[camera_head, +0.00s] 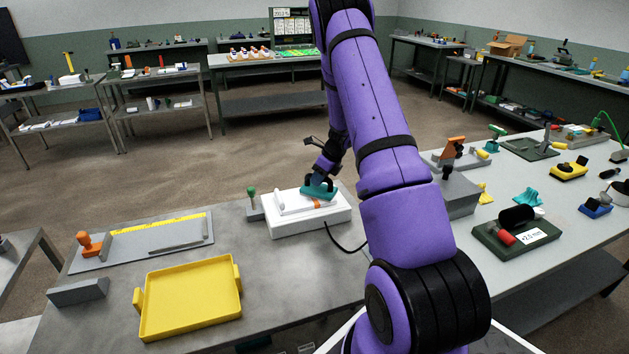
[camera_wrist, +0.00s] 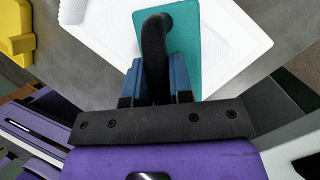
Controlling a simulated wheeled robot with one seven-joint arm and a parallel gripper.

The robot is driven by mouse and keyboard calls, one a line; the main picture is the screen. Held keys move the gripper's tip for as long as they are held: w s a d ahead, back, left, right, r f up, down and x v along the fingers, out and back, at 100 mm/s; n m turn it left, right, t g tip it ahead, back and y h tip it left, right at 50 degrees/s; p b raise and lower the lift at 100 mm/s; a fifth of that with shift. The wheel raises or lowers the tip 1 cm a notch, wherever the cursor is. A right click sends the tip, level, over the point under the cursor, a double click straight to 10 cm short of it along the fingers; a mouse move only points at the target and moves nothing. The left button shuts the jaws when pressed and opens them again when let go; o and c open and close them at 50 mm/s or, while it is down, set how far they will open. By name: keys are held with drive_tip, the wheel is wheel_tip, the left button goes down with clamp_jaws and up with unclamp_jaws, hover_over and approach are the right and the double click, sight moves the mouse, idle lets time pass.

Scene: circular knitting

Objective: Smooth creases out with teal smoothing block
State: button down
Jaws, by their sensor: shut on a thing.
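The teal smoothing block (camera_head: 318,191) is a flat teal plate with a black arched handle, and it also shows in the wrist view (camera_wrist: 186,40). My gripper (camera_head: 322,179) is shut on the block's black handle; its blue fingers (camera_wrist: 160,80) close on either side of the handle. The block is over a white fabric piece (camera_head: 290,202) on a white raised board (camera_head: 308,217), which fills much of the wrist view (camera_wrist: 235,50). Whether the block's underside touches the fabric I cannot tell. An orange mark lies near the block. Creases are too small to make out.
A yellow tray (camera_head: 192,300) lies at the table's front left. Behind it is a grey board (camera_head: 140,243) with a yellow ruler and an orange clamp. A green-knobbed tool (camera_head: 252,202) stands left of the white board. A black cable runs from the board. Bare table lies right of the tray.

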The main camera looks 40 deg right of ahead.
idle(0.3)
drive_tip(key=shift+w+a+f, duration=0.1)
drive_tip(key=shift+w+a, duration=0.1)
drive_tip(key=shift+a, duration=0.4)
drive_tip(key=shift+w+a+f, duration=0.1)
drive_tip(key=shift+w+a, duration=0.1)
drive_tip(key=shift+a, duration=0.35)
drive_tip(key=c, duration=1.6)
unclamp_jaws()
clamp_jaws()
drive_tip(key=shift+o, duration=1.6)
unclamp_jaws()
drive_tip(key=shift+r, duration=0.45)
